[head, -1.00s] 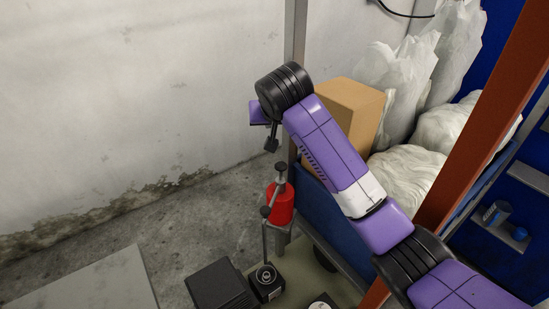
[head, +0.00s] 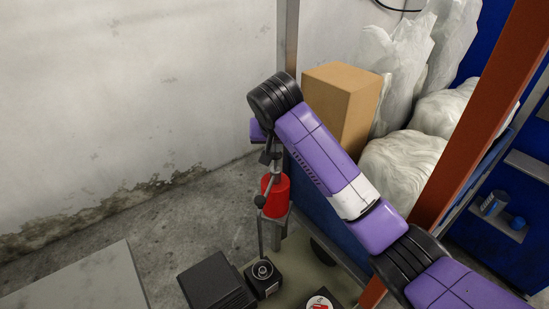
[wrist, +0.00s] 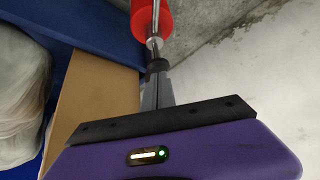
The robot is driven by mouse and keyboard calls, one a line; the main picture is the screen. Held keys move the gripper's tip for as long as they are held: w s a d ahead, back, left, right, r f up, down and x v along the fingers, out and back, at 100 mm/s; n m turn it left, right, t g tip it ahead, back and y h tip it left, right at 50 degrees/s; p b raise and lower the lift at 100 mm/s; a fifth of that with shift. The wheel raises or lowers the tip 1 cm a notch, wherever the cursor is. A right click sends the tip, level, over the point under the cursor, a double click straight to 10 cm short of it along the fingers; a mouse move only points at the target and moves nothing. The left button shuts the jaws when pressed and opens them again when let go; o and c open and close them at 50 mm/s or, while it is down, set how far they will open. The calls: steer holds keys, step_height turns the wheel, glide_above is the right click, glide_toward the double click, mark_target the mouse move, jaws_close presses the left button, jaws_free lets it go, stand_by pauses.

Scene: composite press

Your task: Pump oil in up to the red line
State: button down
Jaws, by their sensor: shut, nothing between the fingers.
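The hand pump (head: 262,274) is a small black block at the bottom of the head view. Its thin metal lever (head: 260,230) rises from it past a black knob, with its upper end by my gripper. My gripper (head: 268,157) is shut and empty, pointing down at the lever's upper end; I cannot tell whether they touch. In the wrist view, my shut fingers (wrist: 157,72) line up with the metal rod (wrist: 154,27). A white round dial (head: 319,302) with red on it is partly cut off at the bottom edge; its reading is not legible.
A red cylinder (head: 275,193) stands right behind the lever. A black box (head: 215,282) sits left of the pump. A cardboard box (head: 343,97) and white sacks (head: 402,165) are behind my arm. An orange-brown post (head: 480,120) stands at right.

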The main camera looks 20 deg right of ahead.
mark_target(276, 160)
steer(key=shift+f, duration=0.25)
steer(key=shift+f, duration=0.15)
steer(key=shift+f+b, duration=0.65)
steer(key=shift+f, duration=1.4)
steer(key=shift+r+p, duration=2.1)
steer(key=shift+r, duration=0.1)
steer(key=shift+r+p, duration=2.35)
steer(key=shift+r, duration=0.15)
steer(key=shift+f, duration=0.1)
